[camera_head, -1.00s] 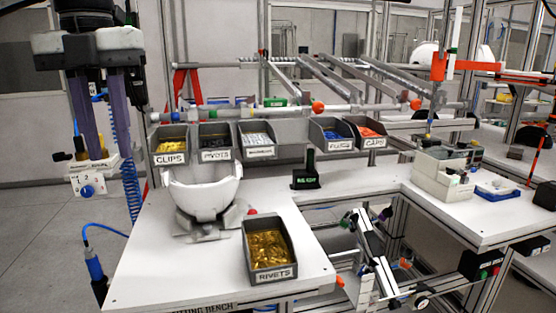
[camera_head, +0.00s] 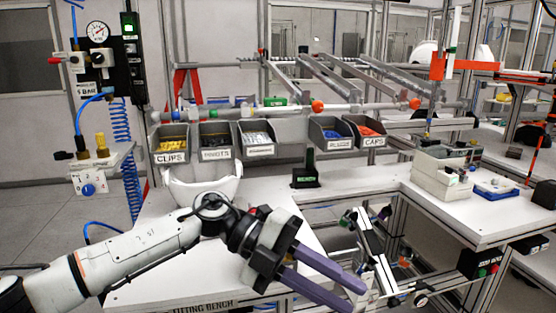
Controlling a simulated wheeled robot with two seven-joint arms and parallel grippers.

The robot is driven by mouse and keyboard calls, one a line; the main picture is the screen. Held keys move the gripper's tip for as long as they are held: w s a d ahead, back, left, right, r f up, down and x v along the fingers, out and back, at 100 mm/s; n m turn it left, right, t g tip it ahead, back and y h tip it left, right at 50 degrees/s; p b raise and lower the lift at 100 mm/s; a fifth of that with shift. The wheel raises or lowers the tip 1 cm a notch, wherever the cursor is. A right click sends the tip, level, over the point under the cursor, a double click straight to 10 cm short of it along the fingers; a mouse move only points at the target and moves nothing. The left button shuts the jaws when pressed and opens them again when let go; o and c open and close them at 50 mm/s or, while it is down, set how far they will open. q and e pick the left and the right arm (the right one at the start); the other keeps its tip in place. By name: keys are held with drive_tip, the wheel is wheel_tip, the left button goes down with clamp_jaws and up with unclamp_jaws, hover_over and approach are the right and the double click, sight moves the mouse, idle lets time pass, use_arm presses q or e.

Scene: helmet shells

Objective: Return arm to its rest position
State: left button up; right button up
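My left arm (camera_head: 130,255) comes in from the lower left and reaches across the fitting bench. My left gripper (camera_head: 355,297) points to the lower right, over the bench's front right part and edge. Its two purple fingers are apart, with nothing seen between them. The white helmet shell (camera_head: 195,188) sits on its stand behind my arm, which hides its lower part and most of the stand. No rivets bin shows now; my gripper covers the place where it stood. My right gripper is not in view.
Labelled bins of clips (camera_head: 171,158), pivots (camera_head: 216,155) and caps (camera_head: 372,142) line the bench's back. A black device (camera_head: 306,178) stands right of the shell. A side table (camera_head: 470,215) holds grey boxes. A frame with rollers (camera_head: 375,250) stands at the bench's right.

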use_arm(q)
drive_tip(key=d+n+t+h, duration=0.3)
drive_tip(key=d+n+h, duration=0.2)
drive_tip(key=n+h, duration=0.15)
drive_tip(key=w+a+f+n+t+y, duration=0.2)
drive_tip(key=a+f+n+t+y, duration=0.2)
drive_tip(key=a+f+n+t, duration=0.45)
drive_tip(key=w+a+f+n+t+y, duration=0.2)
drive_tip(key=a+f+n+t+y, duration=0.3)
drive_tip(key=f+n+t, duration=0.65)
drive_tip(key=s+a+f+n+g+y, duration=0.8)
drive_tip(key=s+a+f, duration=0.9)
drive_tip(key=s+f, duration=0.3)
drive_tip(key=shift+s+a+n+g, duration=0.3)
drive_tip(key=shift+s+n+g, duration=0.3)
drive_tip(key=shift+s+n, duration=0.1)
drive_tip(key=shift+f, duration=0.1)
